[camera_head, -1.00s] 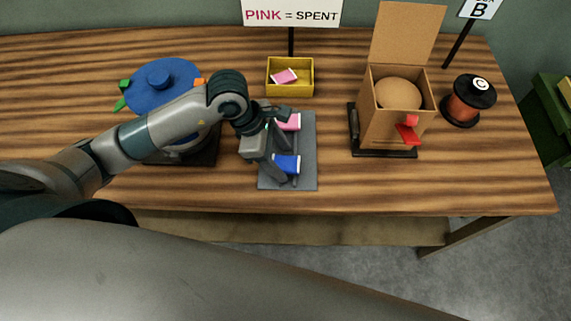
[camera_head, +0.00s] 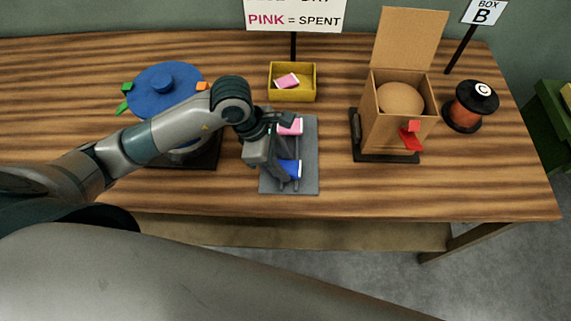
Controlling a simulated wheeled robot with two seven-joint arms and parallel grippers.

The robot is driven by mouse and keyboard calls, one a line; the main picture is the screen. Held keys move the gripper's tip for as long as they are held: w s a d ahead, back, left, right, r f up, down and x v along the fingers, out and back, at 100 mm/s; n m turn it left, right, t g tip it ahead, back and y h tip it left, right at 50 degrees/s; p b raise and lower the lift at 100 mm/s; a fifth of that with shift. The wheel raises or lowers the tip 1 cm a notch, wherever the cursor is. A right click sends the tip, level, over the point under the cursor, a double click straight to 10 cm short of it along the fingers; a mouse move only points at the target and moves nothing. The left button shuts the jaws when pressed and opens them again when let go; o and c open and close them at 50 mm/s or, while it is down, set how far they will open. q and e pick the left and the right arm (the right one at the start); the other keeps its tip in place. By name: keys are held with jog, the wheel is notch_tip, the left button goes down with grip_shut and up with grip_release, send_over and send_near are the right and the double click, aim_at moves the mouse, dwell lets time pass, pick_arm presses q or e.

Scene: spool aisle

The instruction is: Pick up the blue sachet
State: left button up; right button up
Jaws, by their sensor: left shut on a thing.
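The blue sachet (camera_head: 292,168) is at the front part of the grey mat (camera_head: 307,186), partly hidden behind my fingers. My left gripper (camera_head: 285,172) comes in from the left, low over the mat, and is shut on the blue sachet. I cannot tell whether the sachet is clear of the mat. A pink sachet (camera_head: 291,127) lies on the same mat, behind the gripper. My right gripper is not in view.
A yellow bin (camera_head: 293,97) with a pink sachet stands behind the mat. A blue-lidded container (camera_head: 160,90) is at left. An open cardboard box (camera_head: 385,132) holds a round tan thing. An orange-red spool (camera_head: 464,115) stands at right. The front right tabletop (camera_head: 440,190) is clear.

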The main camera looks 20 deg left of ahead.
pick_arm(q)
jog(key=shift+r, duration=0.1)
jog(key=r+p, duration=0.1)
jog(key=r, duration=0.2)
jog(key=r+p, duration=0.1)
jog(key=shift+s+d+r+p, duration=0.3)
jog(key=shift+d+r, duration=0.05)
jog(key=s+d+r+p, duration=0.4)
jog(key=s+d+r, duration=0.2)
jog(key=s+d, duration=0.1)
jog(key=shift+s+d, duration=0.25)
jog(key=shift+d, duration=0.1)
